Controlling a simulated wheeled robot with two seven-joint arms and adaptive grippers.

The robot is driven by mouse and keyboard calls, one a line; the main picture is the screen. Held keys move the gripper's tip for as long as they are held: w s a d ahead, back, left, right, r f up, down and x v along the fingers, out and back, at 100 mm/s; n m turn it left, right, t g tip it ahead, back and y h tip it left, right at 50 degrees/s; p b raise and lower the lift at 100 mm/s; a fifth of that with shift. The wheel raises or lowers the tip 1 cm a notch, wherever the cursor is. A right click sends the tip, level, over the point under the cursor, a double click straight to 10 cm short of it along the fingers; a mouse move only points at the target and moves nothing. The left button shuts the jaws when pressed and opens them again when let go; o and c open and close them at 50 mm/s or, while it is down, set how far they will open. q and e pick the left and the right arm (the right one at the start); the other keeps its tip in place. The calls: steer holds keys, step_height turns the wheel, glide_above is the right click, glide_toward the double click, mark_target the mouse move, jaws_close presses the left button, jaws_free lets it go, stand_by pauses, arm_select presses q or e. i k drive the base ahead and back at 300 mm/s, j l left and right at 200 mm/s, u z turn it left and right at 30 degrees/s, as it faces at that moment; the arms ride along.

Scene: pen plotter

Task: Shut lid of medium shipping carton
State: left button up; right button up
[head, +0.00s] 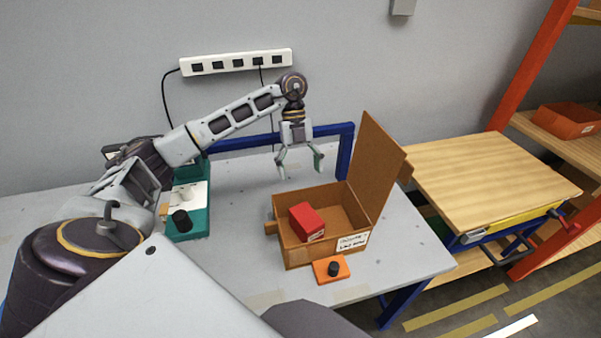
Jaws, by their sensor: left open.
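The shipping carton (294,252) is a brown box on the grey table, right of the middle. Its lid (372,160) stands up, open, along the carton's right side. A red box (306,222) lies inside the carton, and a white label (353,240) is on its front. My left gripper (300,172) is open and empty, pointing down above and behind the carton's back left part, apart from the lid. My right gripper does not show.
An orange block with a black knob (332,269) sits just in front of the carton. A teal device (190,225) stands at the left under my arm. A blue frame (343,150) rises behind the carton. A wooden-topped bench (490,180) and orange shelving stand at the right.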

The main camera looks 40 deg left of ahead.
mark_target(377, 162)
steer(key=k+l, duration=1.25)
